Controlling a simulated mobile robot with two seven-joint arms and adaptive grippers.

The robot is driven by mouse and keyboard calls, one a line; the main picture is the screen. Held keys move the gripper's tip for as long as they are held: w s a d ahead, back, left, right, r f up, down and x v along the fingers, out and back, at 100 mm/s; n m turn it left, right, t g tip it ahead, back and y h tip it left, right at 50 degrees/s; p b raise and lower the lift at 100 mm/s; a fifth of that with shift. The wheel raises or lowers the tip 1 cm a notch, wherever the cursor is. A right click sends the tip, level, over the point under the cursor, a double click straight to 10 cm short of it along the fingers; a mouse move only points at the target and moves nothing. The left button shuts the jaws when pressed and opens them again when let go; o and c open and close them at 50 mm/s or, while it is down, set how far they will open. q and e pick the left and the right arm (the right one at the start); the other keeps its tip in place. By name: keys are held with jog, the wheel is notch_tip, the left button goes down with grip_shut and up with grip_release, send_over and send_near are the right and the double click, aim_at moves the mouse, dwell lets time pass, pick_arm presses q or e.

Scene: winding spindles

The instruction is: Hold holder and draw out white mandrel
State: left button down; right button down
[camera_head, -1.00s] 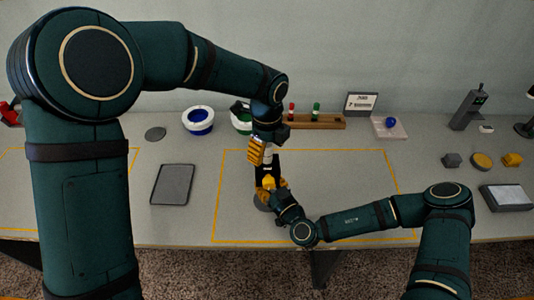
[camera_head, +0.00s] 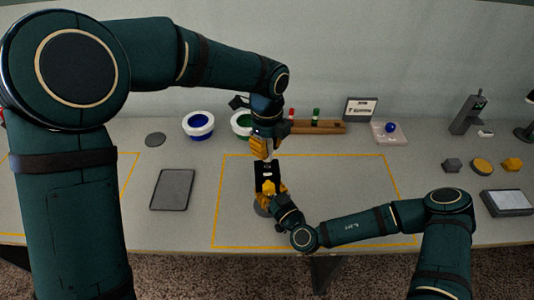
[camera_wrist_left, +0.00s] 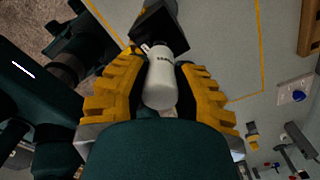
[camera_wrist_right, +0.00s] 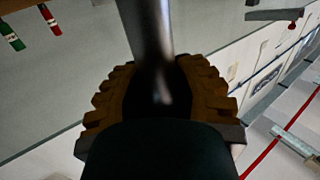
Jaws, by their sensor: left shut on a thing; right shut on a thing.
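The white mandrel (camera_wrist_left: 161,82) is between the fingers of my left gripper (camera_wrist_left: 160,75), which is shut on it. In the left wrist view its far end meets or overlaps the black holder (camera_wrist_left: 165,22); I cannot tell whether it is still inside. In the head view my left gripper (camera_head: 265,152) is just above the black holder (camera_head: 266,169). My right gripper (camera_head: 270,190) is shut on the holder from the near side. In the right wrist view a dark, shiny post of the holder (camera_wrist_right: 150,38) stands between the right fingers (camera_wrist_right: 160,95).
A blue-lined white bowl (camera_head: 198,124) and a green-lined one (camera_head: 242,123) stand behind left. A wooden rack (camera_head: 325,127) with red and green spindles is behind right. A dark tablet (camera_head: 172,189) lies left. The right part of the yellow-outlined area is mostly clear, crossed by my right arm.

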pick_arm(q)
notch_tip(320, 180, up, 7)
jog(key=shift+f, duration=0.1)
pick_arm(e)
jog(key=shift+s+f, duration=0.1)
jog(key=shift+f, duration=0.1)
jog(key=c, duration=0.7)
grip_release()
jog(key=shift+o, duration=0.2)
jog(key=shift+r, duration=0.1)
jog(key=v, duration=1.2)
